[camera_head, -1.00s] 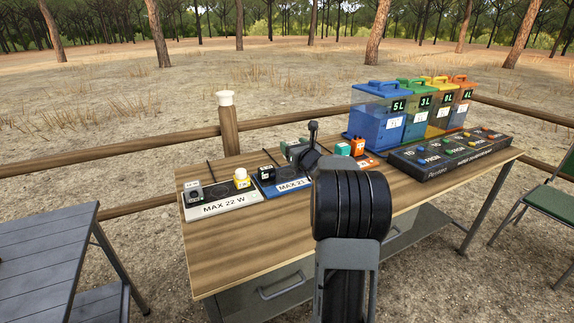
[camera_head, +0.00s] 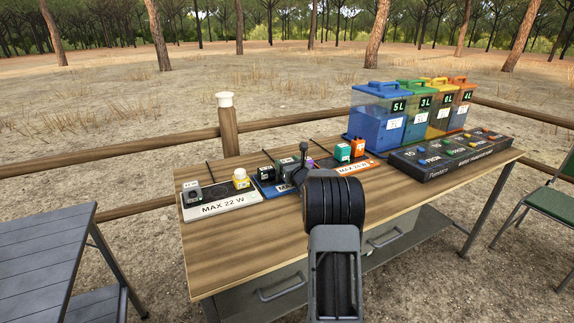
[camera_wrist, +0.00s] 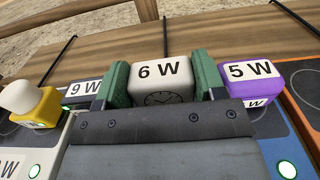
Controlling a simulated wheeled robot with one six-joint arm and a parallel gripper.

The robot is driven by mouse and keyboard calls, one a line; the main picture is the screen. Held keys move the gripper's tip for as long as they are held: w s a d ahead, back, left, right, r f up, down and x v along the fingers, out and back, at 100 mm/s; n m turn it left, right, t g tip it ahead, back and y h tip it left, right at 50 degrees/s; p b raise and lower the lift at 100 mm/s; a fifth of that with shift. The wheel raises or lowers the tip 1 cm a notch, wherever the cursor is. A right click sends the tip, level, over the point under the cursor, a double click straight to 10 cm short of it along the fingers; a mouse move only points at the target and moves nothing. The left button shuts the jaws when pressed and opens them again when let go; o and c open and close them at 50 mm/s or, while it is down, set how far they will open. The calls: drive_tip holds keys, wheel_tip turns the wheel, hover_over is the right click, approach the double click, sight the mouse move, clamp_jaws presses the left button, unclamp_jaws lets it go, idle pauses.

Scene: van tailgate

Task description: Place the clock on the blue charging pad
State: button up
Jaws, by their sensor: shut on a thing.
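The clock (camera_wrist: 162,78) is a white block marked 6 W with a round clock face on its lower front. My gripper (camera_wrist: 163,84) is shut on it, with a green finger on each side. The blue charging pad (camera_wrist: 268,128) shows at the lower right in the wrist view. In the head view the blue pad (camera_head: 262,188) lies on the table, partly covered by my arm, and my gripper (camera_head: 288,172) is over or beside its back part. The clock is not clearly visible there. I cannot tell whether it touches the pad.
A black 9 W block (camera_wrist: 84,88) is close left of the clock, and a purple 5 W block (camera_wrist: 250,80) close right. A white pad (camera_head: 222,205) holds a yellow device (camera_head: 241,178). An orange-labelled pad (camera_head: 357,168), coloured canisters (camera_head: 376,125) and a black switch panel (camera_head: 437,165) stand to the right.

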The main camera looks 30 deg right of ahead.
drive_tip(key=shift+f, duration=0.1)
drive_tip(key=o, duration=0.7)
drive_tip(key=shift+r, duration=0.3)
drive_tip(key=s, duration=0.4)
drive_tip(key=s+a, duration=0.1)
drive_tip(key=s, duration=0.7)
drive_tip(key=shift+a+f, duration=0.1)
drive_tip(key=shift+a, duration=0.25)
